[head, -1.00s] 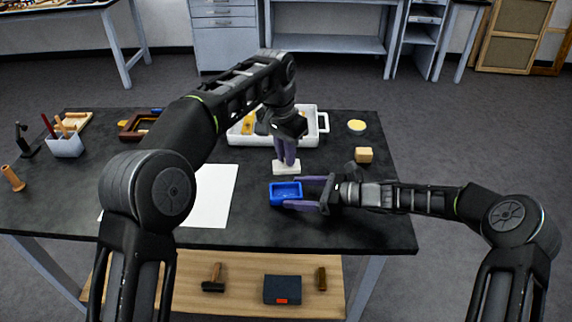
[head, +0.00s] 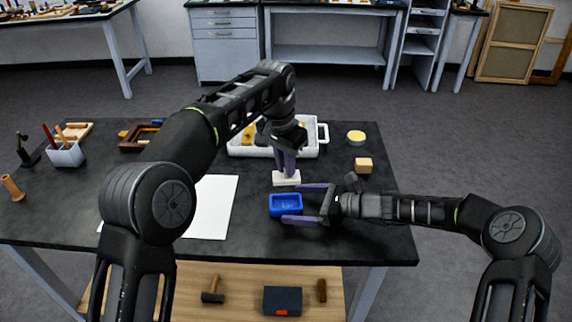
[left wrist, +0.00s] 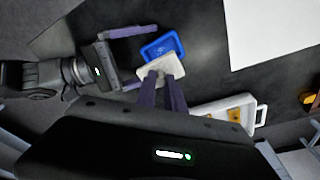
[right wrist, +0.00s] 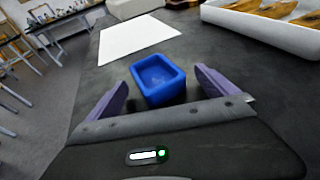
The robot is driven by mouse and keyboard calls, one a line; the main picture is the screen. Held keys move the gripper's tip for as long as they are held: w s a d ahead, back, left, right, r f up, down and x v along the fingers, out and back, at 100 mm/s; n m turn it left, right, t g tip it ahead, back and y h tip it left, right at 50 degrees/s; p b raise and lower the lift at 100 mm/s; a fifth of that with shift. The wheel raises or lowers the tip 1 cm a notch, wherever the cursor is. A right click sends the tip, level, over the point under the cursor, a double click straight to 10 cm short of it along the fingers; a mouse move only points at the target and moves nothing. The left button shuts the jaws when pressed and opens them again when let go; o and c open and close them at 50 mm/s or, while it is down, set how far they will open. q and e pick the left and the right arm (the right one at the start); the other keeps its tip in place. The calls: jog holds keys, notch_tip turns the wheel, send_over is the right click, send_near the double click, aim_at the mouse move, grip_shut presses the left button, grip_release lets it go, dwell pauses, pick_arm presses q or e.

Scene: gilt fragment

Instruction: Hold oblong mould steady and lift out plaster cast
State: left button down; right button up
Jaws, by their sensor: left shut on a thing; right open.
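The oblong mould (head: 286,212) is a blue open box on the dark table; its inside looks empty in the right wrist view (right wrist: 160,78). The plaster cast (head: 286,182) is a white block just behind the mould in the head view. My left gripper (head: 286,173) points down and is shut on the cast, which also shows in the left wrist view (left wrist: 152,72). I cannot tell how far the cast is above the table. My right gripper (head: 308,203) is open, its fingers apart from the mould's walls on either side in the right wrist view (right wrist: 162,90).
A white tray (head: 310,150) with yellowish pieces stands behind the cast. A white sheet (head: 215,205) lies left of the mould. A wooden block (head: 363,165) and a round yellow-topped item (head: 356,137) are at the right. A tool holder (head: 66,155) stands far left.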

jog(key=v, duration=1.2)
dwell(0.4)
